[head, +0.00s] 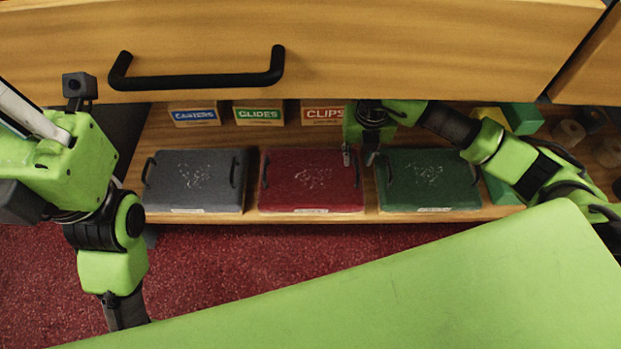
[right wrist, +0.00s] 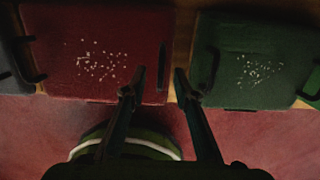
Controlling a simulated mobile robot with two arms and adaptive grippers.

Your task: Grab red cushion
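The red cushion (head: 312,180) lies flat on the low shelf, between a grey cushion and a green cushion, with a dark handle at each side. It also shows in the right wrist view (right wrist: 95,55). My right gripper (head: 360,158) is open and empty at its right edge. In the right wrist view my right gripper (right wrist: 157,78) has one fingertip over the red cushion and the other over the gap beside the green cushion. The red cushion's right handle (right wrist: 163,60) shows between them; contact cannot be told. My left gripper's fingers are hidden behind my green body.
The grey cushion (head: 195,180) and green cushion (head: 428,178) sit close on either side. Boxes labelled CASTERS (head: 195,116), GLIDES (head: 258,115) and CLIPS (head: 322,114) stand behind. A wooden drawer front with a black handle (head: 197,80) overhangs the shelf. Red carpet (head: 230,265) lies in front.

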